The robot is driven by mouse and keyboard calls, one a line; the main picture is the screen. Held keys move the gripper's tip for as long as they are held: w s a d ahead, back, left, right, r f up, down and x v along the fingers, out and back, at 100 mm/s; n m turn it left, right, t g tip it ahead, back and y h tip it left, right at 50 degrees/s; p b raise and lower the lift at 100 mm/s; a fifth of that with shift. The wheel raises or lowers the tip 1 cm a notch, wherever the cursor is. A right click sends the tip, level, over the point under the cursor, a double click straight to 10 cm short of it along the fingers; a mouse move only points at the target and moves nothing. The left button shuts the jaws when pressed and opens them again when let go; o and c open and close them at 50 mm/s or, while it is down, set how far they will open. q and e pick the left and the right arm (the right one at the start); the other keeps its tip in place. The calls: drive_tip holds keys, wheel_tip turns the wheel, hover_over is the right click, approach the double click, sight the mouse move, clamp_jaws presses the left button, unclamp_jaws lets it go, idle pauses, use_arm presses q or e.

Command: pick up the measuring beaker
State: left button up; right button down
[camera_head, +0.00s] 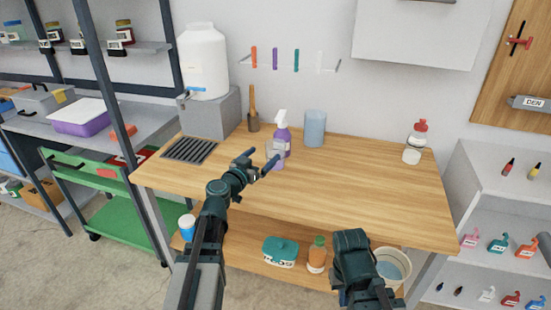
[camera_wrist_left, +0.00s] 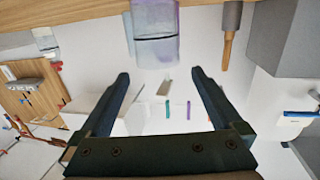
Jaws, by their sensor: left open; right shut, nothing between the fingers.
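A small clear beaker (camera_head: 278,160) stands on the wooden workbench in front of a purple spray bottle (camera_head: 282,135). In the left wrist view, which is upside down, this beaker (camera_wrist_left: 157,45) shows at the top centre with a dark line across it and purple showing through. My left gripper (camera_head: 262,158) is open just short of the beaker. Its two fingers (camera_wrist_left: 160,75) are spread and nothing is between them. My right gripper (camera_head: 352,242) is low at the bench's front edge, shut and empty; its fingertips are hard to make out.
A blue cylinder (camera_head: 315,128) stands right of the spray bottle. A brush in a holder (camera_head: 253,115) and a white tank (camera_head: 203,62) on a grey block stand behind left. The bench's right-middle (camera_head: 360,185) is clear.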

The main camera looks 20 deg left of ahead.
sight(273, 146)
use_arm(q)
drive_tip(key=shift+x, duration=0.9)
drive_tip(key=shift+w, duration=0.1)
drive_tip(key=x, duration=0.5)
drive_tip(key=shift+d, duration=0.15)
drive_tip(key=c, duration=1.5)
use_arm(e)
drive_tip(key=shift+f, duration=0.15)
